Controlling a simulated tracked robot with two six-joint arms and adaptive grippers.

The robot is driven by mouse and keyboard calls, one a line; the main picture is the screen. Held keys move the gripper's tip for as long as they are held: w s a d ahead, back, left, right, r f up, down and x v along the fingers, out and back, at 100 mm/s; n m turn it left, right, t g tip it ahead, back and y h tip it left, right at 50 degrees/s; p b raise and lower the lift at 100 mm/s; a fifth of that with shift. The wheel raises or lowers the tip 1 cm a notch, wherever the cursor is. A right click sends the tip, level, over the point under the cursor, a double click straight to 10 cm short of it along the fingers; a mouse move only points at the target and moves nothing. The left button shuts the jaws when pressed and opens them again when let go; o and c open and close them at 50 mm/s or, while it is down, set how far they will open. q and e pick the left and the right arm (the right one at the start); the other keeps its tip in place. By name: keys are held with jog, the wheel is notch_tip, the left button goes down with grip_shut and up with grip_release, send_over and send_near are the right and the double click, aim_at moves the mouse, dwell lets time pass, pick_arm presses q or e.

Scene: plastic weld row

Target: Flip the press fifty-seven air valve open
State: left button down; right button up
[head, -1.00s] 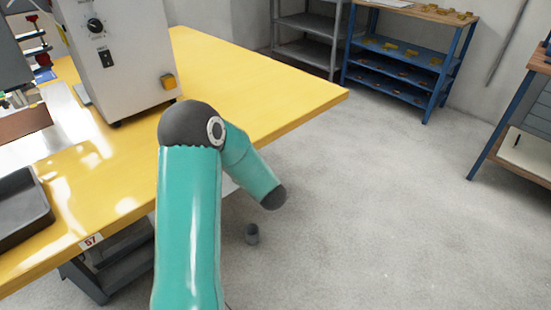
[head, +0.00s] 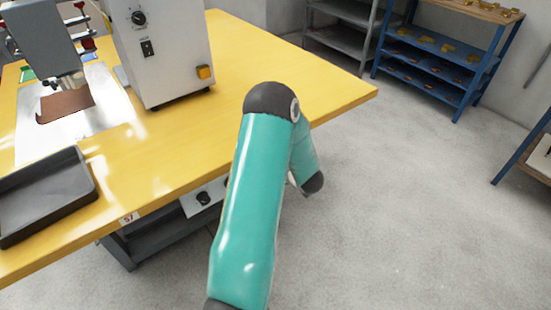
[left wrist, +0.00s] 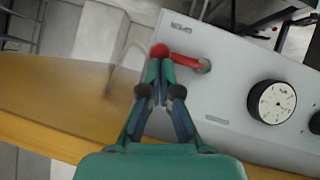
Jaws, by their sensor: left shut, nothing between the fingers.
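The air valve is a red lever (left wrist: 185,60) with a round red knob, on a light grey panel (left wrist: 225,90) in the left wrist view. The lever lies roughly across the picture from its pivot toward the left. My left gripper (left wrist: 160,65) is shut and empty, its fingertips right at the knob end of the lever. I cannot tell whether they touch it. A round dial gauge (left wrist: 272,102) sits right of the lever. In the head view a label reading 57 (head: 128,218) is on the table's front edge, beside a partly hidden white panel (head: 205,197) below.
The yellow table (head: 250,50) carries a grey press cabinet (head: 175,65) and a dark tray (head: 45,195). One of my teal arms covers part of the table's edge. Shelves (head: 435,60) stand at the back; the floor (head: 420,190) on the right is clear.

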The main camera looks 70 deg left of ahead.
pick_arm(q)
jog(key=shift+s, duration=0.1)
jog(key=shift+r, duration=0.1)
jog(key=s+a+r+p+v, duration=0.1)
jog(key=p+v, duration=0.3)
jog(key=v, duration=0.8)
jog(key=shift+w+r, duration=0.25)
jog(key=shift+r, duration=0.55)
jog(key=shift+d, duration=0.15)
